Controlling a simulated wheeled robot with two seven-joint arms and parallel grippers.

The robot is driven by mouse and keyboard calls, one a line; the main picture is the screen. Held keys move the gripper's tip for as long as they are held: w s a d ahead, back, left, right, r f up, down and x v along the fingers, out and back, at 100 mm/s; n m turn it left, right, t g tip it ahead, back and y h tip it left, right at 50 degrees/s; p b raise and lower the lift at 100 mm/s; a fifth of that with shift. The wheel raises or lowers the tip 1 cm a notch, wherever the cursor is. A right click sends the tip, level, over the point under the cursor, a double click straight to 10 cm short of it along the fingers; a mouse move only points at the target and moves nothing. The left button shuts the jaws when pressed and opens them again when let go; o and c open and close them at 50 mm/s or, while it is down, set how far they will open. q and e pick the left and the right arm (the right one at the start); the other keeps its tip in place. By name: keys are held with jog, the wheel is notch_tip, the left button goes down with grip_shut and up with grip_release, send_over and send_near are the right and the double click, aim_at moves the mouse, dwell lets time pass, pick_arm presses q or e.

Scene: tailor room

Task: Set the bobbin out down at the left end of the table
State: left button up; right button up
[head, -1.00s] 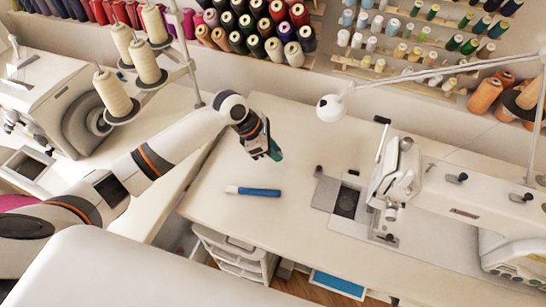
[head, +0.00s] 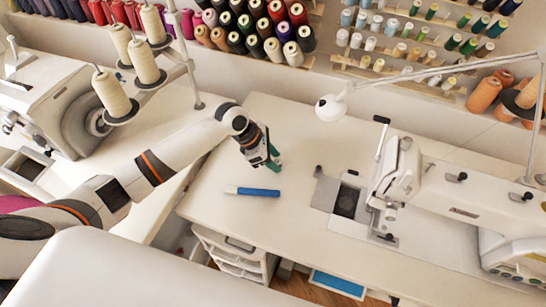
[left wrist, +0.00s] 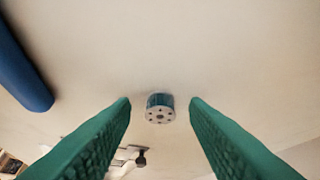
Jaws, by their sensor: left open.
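My left gripper (head: 272,163) is over the left part of the sewing table (head: 222,210), with its green fingers pointing down. In the left wrist view the two fingers (left wrist: 160,102) are open and apart. The bobbin (left wrist: 160,108), a small blue-grey metal cylinder with holes in its end face, shows in the gap between the fingertips. It touches neither finger in that picture. I cannot make out the bobbin in the head view. My right gripper is in neither view.
A blue marker with a white end (head: 252,191) lies on the table near the gripper; it also shows in the left wrist view (left wrist: 22,70). A sewing machine (head: 450,195) stands to the right, with a white lamp (head: 331,108) behind. The table's left end is otherwise clear.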

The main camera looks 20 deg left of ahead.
pick_arm(q)
jog(key=v, duration=1.2)
jog(key=shift+r+p, duration=0.15)
jog(key=shift+p, duration=0.25)
